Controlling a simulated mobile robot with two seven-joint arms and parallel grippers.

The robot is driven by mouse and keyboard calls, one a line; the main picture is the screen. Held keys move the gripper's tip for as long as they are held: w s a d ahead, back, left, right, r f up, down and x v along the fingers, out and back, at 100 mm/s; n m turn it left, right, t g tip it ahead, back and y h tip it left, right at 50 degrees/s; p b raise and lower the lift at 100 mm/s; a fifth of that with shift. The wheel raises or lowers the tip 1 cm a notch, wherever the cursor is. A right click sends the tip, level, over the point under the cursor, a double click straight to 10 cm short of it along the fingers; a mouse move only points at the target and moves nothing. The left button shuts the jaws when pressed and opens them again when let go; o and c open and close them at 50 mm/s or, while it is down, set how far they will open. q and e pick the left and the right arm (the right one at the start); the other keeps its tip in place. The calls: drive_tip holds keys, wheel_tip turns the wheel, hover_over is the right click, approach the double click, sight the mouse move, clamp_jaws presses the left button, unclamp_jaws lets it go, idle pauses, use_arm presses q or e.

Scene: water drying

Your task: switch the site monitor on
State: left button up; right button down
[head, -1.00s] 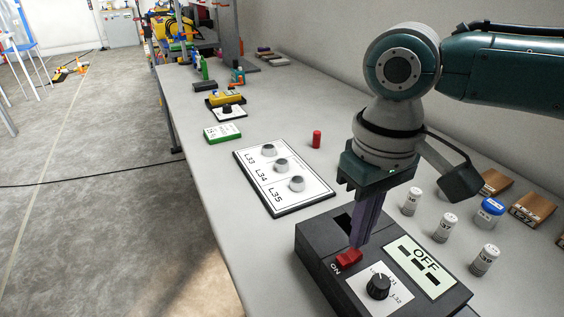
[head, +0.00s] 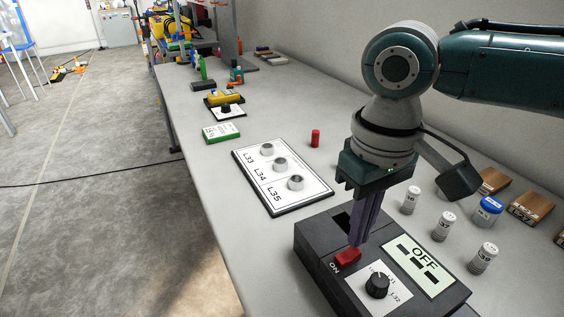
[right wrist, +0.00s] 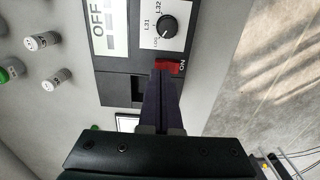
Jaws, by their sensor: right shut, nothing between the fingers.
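The site monitor (head: 324,277) is a dark box at the front of the bench, with a display (head: 420,266) reading OFF, a black knob (head: 377,285) and a red rocker switch (head: 347,259) marked ON. My right gripper (head: 357,243) is shut and empty, its fingers pointing down with the tips at or just above the red switch. In the right wrist view the fingertips (right wrist: 165,76) are close beside the red switch (right wrist: 169,67); I cannot tell whether they touch it. The display (right wrist: 108,27) shows OFF there too. My left gripper is not in view.
A white panel (head: 262,181) labelled L33, L34, L35 with ring-shaped holders lies behind the monitor. A red cylinder (head: 315,138) stands near it. White vials (head: 444,226), a blue-capped jar (head: 487,211) and wooden blocks (head: 531,209) are to the right. A green box (head: 221,132) lies further back.

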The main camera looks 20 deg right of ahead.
sight(354, 251)
drive_tip(key=shift+f, duration=0.1)
idle(0.4)
drive_tip(key=shift+f+b, duration=0.5)
drive_tip(key=shift+f, duration=0.4)
wheel_tip(354, 251, up, 7)
drive_tip(key=p, duration=0.9)
drive_tip(key=shift+r, duration=0.1)
drive_tip(key=shift+a, duration=0.1)
